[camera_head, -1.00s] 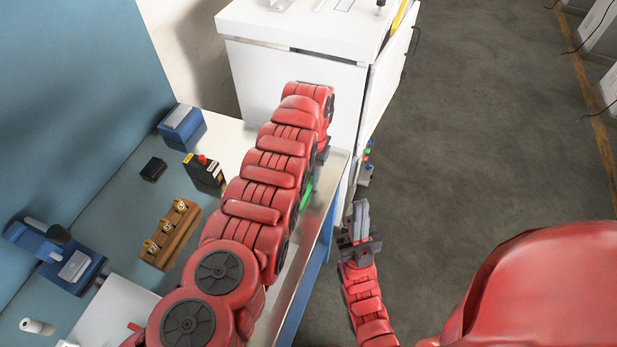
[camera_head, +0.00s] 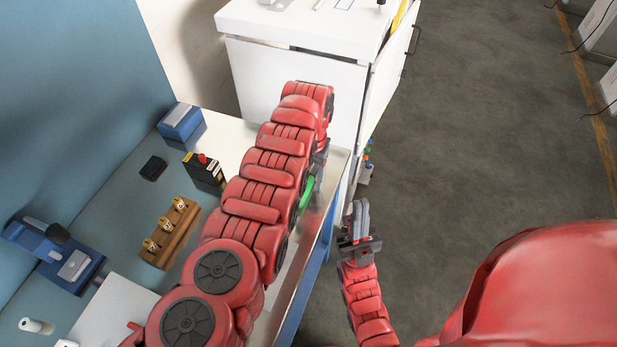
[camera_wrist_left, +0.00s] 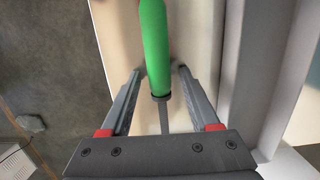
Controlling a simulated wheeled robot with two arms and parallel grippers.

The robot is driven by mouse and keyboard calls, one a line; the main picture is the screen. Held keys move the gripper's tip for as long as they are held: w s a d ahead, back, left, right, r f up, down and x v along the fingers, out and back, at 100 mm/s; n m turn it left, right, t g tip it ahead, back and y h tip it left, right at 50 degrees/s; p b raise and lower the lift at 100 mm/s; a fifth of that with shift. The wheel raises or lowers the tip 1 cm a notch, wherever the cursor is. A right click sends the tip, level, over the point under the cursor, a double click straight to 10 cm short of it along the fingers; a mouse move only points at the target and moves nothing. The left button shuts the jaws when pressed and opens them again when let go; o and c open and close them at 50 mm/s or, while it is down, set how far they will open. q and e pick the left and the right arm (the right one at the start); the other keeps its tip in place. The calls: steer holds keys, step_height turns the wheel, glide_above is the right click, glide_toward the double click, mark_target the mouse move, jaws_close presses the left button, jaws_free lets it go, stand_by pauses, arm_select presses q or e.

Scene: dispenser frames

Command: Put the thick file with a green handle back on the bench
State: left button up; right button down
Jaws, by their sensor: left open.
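The file's green handle (camera_head: 306,192) shows beside my left forearm, over the right edge of the bench (camera_head: 325,185). In the left wrist view the handle (camera_wrist_left: 155,45) runs from the top edge down between the fingers, with a dark collar and a narrow grey shaft below it. My left gripper (camera_wrist_left: 159,72) is open, with a finger apart on each side of the file and gaps between. The pale surface is close behind. The rest of the shaft is hidden by the gripper body. My right gripper (camera_head: 359,215) is over the floor right of the bench, empty; its finger gap is unclear.
On the bench are a blue box (camera_head: 181,122), a black and yellow device (camera_head: 205,170), a wooden holder (camera_head: 170,233) and a blue vise-like tool (camera_head: 60,255). A white cabinet (camera_head: 290,75) stands at the far end.

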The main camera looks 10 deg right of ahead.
mark_target(311, 176)
arm_select(q)
steer(key=shift+w+r+p, duration=0.1)
steer(key=shift+r+p, duration=0.35)
steer(key=shift+r, duration=0.35)
step_height(311, 176, up, 11)
steer(key=w+d+b, duration=0.1)
steer(key=shift+w+r, duration=0.15)
steer(key=shift+r, duration=0.05)
